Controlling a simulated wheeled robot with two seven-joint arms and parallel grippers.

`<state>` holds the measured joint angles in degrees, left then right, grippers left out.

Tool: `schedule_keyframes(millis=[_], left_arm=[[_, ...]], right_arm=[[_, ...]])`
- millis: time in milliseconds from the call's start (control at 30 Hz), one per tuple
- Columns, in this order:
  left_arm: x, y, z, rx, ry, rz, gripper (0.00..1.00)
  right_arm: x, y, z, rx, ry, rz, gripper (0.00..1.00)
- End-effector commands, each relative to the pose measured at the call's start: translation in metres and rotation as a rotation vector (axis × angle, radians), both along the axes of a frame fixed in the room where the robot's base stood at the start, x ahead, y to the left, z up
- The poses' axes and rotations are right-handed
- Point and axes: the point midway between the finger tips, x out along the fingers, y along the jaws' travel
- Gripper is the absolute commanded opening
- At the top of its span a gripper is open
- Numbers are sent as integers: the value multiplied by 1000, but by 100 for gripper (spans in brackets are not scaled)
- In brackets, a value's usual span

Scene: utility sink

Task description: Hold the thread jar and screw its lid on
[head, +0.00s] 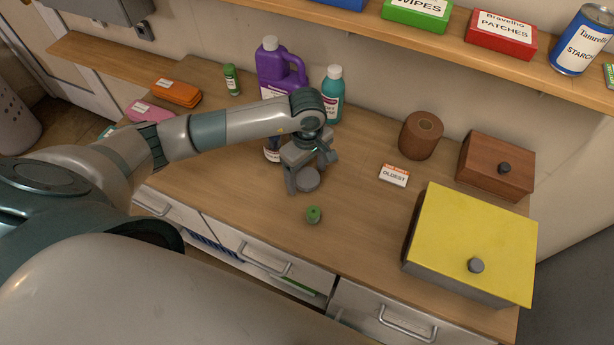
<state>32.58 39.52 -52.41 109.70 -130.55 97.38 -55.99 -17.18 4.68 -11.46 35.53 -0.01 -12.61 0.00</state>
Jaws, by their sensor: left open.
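My left gripper (312,175) reaches down over the middle of the wooden counter, its two fingers apart. My right gripper is out of view.
A purple jug (275,68) and teal bottle (333,95) stand behind my left arm. To the right are a brown roll (414,138), an "OLDEST" card (394,175), a brown box (490,170) and a yellow-topped box (465,235). A loaded shelf (440,34) hangs above.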

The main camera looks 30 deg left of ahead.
Motion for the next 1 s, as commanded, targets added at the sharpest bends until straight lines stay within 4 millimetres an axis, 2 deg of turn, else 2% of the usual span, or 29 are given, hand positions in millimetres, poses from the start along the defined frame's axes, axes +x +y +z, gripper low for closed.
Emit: schedule_keyframes(millis=[100, 267, 300, 767, 1000], left_arm=[[0, 0, 0, 0, 0, 0, 73], [0, 0, 0, 0, 0, 0, 35], [0, 0, 0, 0, 0, 0, 31], [0, 0, 2, 0, 0, 1, 30], [1, 0, 18, 1, -4, -1, 30]], right_arm=[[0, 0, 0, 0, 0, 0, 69], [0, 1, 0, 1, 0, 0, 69], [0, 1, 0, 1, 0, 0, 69], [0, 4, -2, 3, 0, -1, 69], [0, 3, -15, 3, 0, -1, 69]])
